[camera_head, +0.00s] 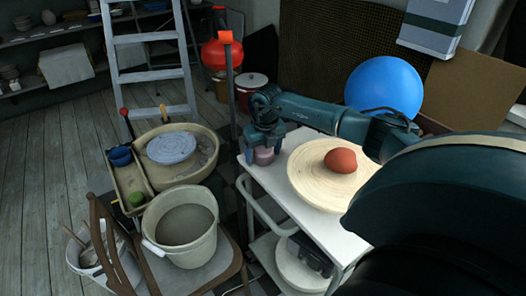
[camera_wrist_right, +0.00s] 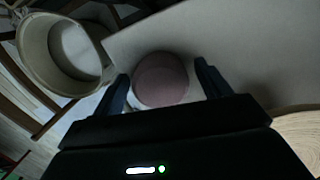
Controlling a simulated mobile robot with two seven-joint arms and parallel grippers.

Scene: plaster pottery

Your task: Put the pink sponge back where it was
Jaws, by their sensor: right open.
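The pink sponge (camera_head: 264,155) sits at the far left corner of the white cart top (camera_head: 275,184). In the right wrist view the sponge (camera_wrist_right: 160,80) is round, dull pink and lies between the two fingers. My right gripper (camera_head: 263,143) is over the sponge from above, with its fingers apart on either side. In the wrist view a gap shows between the sponge and the right finger of the gripper (camera_wrist_right: 161,84); contact on the left side is hard to tell. My left gripper is not in view.
A round pale board (camera_head: 310,182) with a red-brown lump (camera_head: 341,160) stands on the cart, right of the gripper. Left of the cart are a bucket (camera_head: 150,222) on a chair and a pottery wheel basin (camera_head: 205,150). A red-topped pole (camera_head: 229,90) stands close behind.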

